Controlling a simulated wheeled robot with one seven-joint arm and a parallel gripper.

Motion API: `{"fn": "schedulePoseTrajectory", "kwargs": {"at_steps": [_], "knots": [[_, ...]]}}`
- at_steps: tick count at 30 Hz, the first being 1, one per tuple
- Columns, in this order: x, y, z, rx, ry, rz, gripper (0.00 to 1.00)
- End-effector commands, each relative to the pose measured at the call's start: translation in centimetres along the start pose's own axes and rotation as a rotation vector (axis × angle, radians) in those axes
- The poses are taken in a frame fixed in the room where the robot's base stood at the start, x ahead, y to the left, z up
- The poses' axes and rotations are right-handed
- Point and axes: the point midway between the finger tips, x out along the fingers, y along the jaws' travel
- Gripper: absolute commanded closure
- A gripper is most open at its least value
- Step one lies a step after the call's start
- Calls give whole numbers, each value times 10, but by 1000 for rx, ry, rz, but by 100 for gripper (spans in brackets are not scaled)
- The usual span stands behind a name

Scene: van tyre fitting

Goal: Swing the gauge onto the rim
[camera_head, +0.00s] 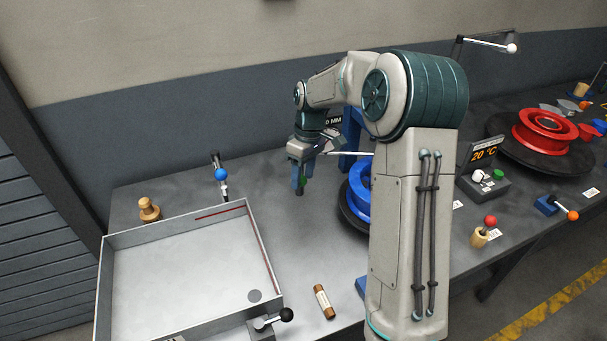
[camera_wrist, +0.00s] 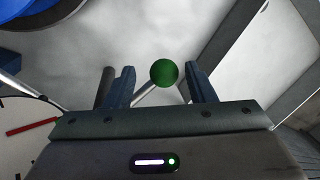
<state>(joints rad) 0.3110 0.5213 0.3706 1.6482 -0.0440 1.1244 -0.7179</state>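My gripper (camera_head: 299,188) is pointing down over the table, left of the blue rim (camera_head: 357,192). My arm hides much of that rim. In the wrist view, the green ball knob (camera_wrist: 164,73) on a thin grey rod sits between my gripper's two fingers (camera_wrist: 163,85). A gap shows on each side of it, so the fingers are open and not closed on it. The gauge's display (camera_head: 333,120), reading "0 MM" in its visible part, stands behind my arm, by a blue post (camera_head: 351,132). The blue rim also shows at the upper left in the wrist view (camera_wrist: 40,12).
A walled grey tray (camera_head: 180,275) fills the left front of the table. A blue-ball lever (camera_head: 221,175) and a wooden knob (camera_head: 149,208) stand behind it. A brown cylinder (camera_head: 323,301) lies in front. A red rim (camera_head: 545,130) and a 20 °C display (camera_head: 484,155) are at right.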

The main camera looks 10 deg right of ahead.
Motion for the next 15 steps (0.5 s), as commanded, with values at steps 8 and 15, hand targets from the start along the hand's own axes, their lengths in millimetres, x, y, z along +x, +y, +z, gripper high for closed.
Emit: {"fn": "schedulePoseTrajectory", "kwargs": {"at_steps": [8, 15], "knots": [[-4, 0, 1, 1, -3, -3, 50], [-47, 1, 0, 1, 0, 1, 50]]}}
